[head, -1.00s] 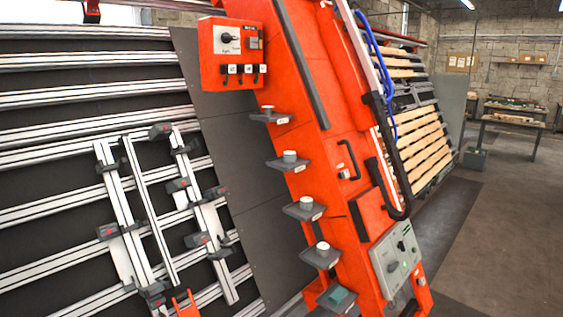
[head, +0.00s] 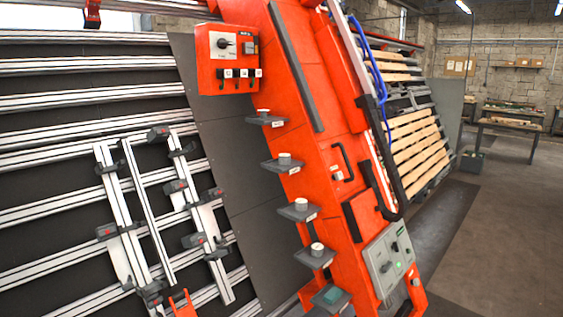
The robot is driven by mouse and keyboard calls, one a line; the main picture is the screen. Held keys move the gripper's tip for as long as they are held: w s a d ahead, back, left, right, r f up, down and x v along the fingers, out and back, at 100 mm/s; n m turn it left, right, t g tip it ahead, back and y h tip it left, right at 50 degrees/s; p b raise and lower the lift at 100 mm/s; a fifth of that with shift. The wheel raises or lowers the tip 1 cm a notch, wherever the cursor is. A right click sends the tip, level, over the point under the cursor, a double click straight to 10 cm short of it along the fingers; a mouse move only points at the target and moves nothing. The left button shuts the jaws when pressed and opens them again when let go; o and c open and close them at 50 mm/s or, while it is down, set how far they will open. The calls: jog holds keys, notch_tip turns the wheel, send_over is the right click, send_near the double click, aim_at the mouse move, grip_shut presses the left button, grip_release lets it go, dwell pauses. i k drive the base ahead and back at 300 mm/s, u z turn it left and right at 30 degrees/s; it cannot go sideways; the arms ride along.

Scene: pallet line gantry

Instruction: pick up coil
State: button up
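Small pale round pieces sit on grey shelves along the orange gantry column in the head view. They are on the second shelf (head: 284,159), the third shelf (head: 300,205) and the fourth shelf (head: 317,250). The top shelf (head: 265,121) bears a flatter pale piece, and the bottom shelf (head: 330,296) bears a teal block. The pieces are too small for me to tell which, if any, is the coil.
The tilted rail table (head: 80,166) with clamped bars fills the left. An orange control box (head: 229,60) and a grey button panel (head: 389,259) are on the column. A blue hose (head: 378,75) hangs behind. Open floor (head: 490,230) lies at the right.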

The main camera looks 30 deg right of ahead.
aim_at(284, 158)
jog(key=z, duration=0.1)
jog(key=i, duration=0.95)
jog(key=u, duration=0.1)
